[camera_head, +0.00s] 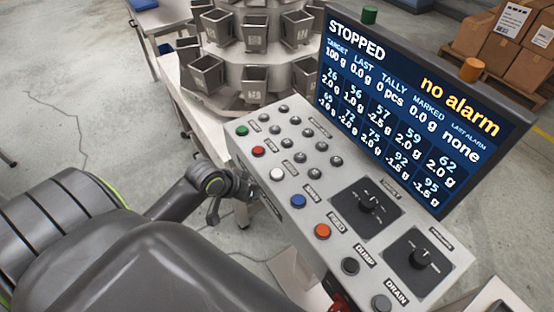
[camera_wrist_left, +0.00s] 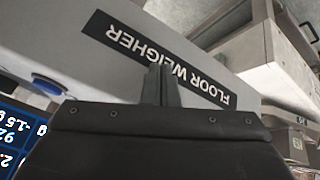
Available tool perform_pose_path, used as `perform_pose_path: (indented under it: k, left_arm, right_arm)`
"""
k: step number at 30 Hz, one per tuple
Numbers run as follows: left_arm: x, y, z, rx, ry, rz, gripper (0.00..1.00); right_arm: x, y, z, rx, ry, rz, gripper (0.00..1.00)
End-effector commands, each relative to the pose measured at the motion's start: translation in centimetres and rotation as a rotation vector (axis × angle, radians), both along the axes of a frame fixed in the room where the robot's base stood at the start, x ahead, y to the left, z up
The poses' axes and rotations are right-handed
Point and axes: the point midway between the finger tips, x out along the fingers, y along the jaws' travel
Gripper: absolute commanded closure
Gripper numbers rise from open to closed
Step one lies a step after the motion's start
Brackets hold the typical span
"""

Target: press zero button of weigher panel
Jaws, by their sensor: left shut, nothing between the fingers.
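The sloped grey weigher panel (camera_head: 300,221) carries a column of coloured buttons: green (camera_head: 242,131), red (camera_head: 258,151), white (camera_head: 277,174), blue (camera_head: 298,201) and orange (camera_head: 323,231). The labels by the white and blue buttons are too small to read surely, so I cannot tell which is zero. My left gripper (camera_head: 245,187) is at the panel's left edge, beside the white button. In the left wrist view its fingers (camera_wrist_left: 160,85) are shut and empty, in front of the FLOOR WEIGHER plate (camera_wrist_left: 150,60); a blue button (camera_wrist_left: 48,85) lies to their left. My right gripper is not seen.
A screen (camera_head: 420,110) reading STOPPED and no alarm stands behind the panel. Two black knobs (camera_head: 366,203) (camera_head: 424,257) and several small buttons are on the panel. A weigher with grey buckets (camera_head: 205,74) stands behind. Cardboard boxes (camera_head: 510,45) are far right. Floor shows at left.

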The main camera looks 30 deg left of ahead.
Motion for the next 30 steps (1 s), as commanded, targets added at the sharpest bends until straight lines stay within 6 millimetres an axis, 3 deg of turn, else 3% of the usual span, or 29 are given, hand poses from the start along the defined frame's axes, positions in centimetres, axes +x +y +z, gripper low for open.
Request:
perform_pose_path:
  k: [1,4,9,15,20,30]
  left_arm:
    - [-0.2,-0.7,2.3,-0.003,-0.013,-0.029,1.00]
    - [-0.6,-2.0,5.6,-0.015,-0.027,-0.080,1.00]
    - [3.3,-2.0,10.2,-0.144,-0.067,-0.102,1.00]
    - [5.6,-2.3,15.1,-0.263,-0.075,-0.115,1.00]
    - [6.1,-2.5,16.5,-0.302,-0.072,-0.117,1.00]
    - [6.1,-2.5,16.5,-0.305,-0.071,-0.117,1.00]
  right_arm:
    - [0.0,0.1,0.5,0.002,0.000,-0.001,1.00]
    - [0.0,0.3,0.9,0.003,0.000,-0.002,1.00]
    - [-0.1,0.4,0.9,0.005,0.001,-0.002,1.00]
    - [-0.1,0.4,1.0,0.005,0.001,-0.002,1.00]
    - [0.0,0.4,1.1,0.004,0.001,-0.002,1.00]
    - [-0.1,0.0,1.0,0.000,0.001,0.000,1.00]
